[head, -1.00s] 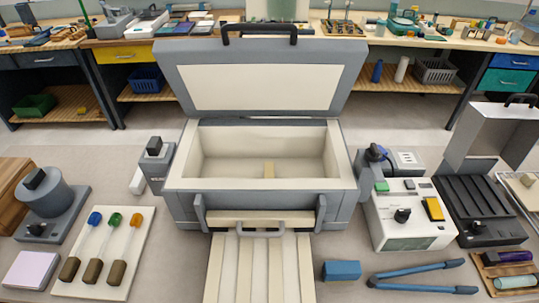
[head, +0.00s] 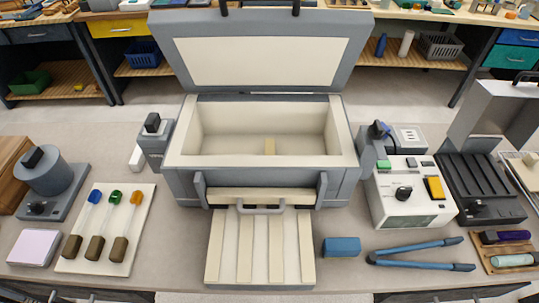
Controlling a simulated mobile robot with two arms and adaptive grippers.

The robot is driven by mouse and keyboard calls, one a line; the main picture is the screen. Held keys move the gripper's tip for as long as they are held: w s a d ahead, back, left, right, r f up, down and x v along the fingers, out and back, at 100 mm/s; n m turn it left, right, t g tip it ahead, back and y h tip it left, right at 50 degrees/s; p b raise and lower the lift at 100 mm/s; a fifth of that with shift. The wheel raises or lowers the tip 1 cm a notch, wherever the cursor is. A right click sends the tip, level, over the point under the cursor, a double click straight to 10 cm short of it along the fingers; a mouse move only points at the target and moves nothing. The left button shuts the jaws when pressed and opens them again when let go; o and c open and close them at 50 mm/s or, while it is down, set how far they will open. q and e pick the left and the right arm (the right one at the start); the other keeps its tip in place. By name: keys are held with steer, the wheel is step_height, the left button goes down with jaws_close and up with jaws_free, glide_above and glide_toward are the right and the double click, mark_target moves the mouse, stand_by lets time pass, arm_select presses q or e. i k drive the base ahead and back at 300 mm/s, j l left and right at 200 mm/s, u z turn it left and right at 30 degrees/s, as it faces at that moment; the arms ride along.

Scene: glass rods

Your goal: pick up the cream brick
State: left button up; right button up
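The kiln lid (head: 257,62) is raised, and the chamber is otherwise bare. Below the kiln's front, a pale board with long cream strips (head: 245,258) lies on the table. Neither of my grippers is in view.
A blue block (head: 341,247) and blue tongs (head: 415,252) lie at the right front. A white control box (head: 407,208) stands right of the kiln. A board with three coloured-tipped rods (head: 128,262) and a pale pad (head: 35,247) lie left.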

mark_target(270, 143)
steer(key=k+l+u, duration=0.2)
steer(key=l, duration=0.2)
steer(key=k+l+u, duration=0.2)
steer(key=l, duration=0.15)
steer(key=k+l+u, duration=0.2)
steer(key=l, duration=0.15)
steer(key=i, duration=0.1)
